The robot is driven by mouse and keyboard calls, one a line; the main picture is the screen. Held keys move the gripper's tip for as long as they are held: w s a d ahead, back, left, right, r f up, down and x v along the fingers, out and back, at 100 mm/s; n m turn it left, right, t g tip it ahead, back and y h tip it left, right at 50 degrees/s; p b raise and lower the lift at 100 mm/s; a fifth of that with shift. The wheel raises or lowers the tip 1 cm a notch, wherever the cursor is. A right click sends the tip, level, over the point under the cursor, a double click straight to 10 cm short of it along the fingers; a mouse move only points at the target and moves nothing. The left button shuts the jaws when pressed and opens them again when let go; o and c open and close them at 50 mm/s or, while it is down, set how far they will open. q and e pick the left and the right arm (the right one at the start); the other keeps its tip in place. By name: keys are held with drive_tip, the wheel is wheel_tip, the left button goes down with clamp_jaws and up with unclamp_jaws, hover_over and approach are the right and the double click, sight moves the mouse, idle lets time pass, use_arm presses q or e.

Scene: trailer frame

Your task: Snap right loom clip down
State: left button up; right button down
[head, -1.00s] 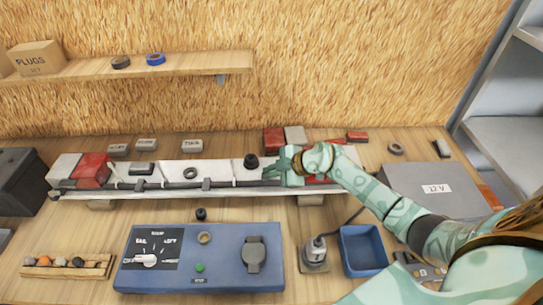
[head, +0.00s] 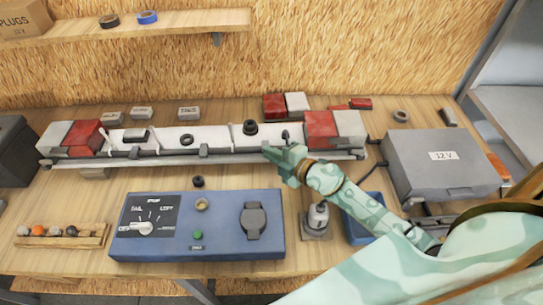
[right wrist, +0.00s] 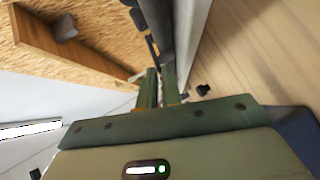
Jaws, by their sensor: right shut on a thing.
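A white trailer light board (head: 222,138) with red and white end lamps lies across the bench. A thin dark loom (head: 170,154) runs along its front edge, with dark clips at the left (head: 134,152) and middle (head: 203,151). A small dark upright piece, seemingly the right loom clip (head: 285,135), stands just behind my right gripper (head: 268,151). That gripper is at the front edge of the board, right of centre. In the right wrist view its fingers (right wrist: 160,88) are close together around a dark strip, seemingly the loom (right wrist: 152,50). The fingers partly hide it. My left gripper is out of view.
A blue test box (head: 225,225) stands in front of the board. A grey plug on a stand (head: 318,220) and a blue bin (head: 358,232) are under my right arm. A grey 12 V box (head: 440,165) is at the right. A shelf (head: 180,28) hangs behind.

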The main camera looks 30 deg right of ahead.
drive_tip(key=shift+s+f, duration=0.1)
drive_tip(key=shift+f, duration=0.15)
idle(0.3)
drive_tip(key=c, duration=1.6)
unclamp_jaws()
drive_tip(key=shift+r, duration=0.2)
